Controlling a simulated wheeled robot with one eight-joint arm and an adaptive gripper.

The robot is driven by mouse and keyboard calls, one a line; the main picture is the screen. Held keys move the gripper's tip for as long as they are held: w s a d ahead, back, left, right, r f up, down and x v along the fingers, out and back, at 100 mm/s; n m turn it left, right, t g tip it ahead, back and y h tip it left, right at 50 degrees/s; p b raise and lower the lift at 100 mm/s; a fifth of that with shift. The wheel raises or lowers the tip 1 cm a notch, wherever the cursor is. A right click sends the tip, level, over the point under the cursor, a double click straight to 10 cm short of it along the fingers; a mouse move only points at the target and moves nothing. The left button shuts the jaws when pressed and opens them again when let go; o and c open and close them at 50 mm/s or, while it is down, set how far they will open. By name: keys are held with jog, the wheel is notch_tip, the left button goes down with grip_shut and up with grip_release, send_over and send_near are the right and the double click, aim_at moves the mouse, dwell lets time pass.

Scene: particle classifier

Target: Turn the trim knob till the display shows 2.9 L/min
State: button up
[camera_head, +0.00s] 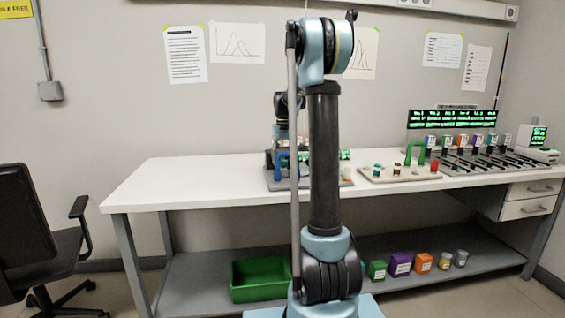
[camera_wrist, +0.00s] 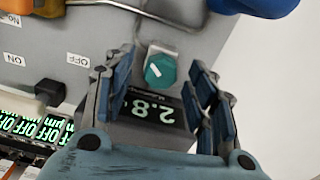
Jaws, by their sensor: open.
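The trim knob (camera_wrist: 160,71) is a teal round knob with a white pointer mark, on the grey panel in the wrist view. The display (camera_wrist: 152,108) beside it appears upside down and shows 2.8; its unit is too small to read. My gripper (camera_wrist: 168,80) is open, with one finger on each side of the knob and display. I see a gap between the fingers and the knob, and cannot tell the depth between them. In the head view my arm hides most of the grey device (camera_head: 278,182) on the bench.
A black switch (camera_wrist: 50,92) sits on the panel between ON and OFF labels. A blue part (camera_wrist: 262,6) juts in at the upper right. Green OFF displays (camera_wrist: 35,127) lie lower left. The white bench (camera_head: 150,185) is clear at its left end.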

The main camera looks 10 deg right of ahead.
notch_tip(320, 180, up, 12)
jog(key=shift+f, duration=0.2)
dwell(0.4)
jog(key=s+f+t, duration=0.1)
jog(key=s+f, duration=0.3)
jog(key=s, duration=0.9)
jog(key=s+f, duration=0.3)
jog(key=s, duration=1)
jog(key=s+f+t, duration=0.1)
jog(key=s+f, duration=1.7)
jog(key=shift+a+m, duration=0.25)
jog(key=shift+m, duration=0.15)
jog(key=shift+s, duration=0.1)
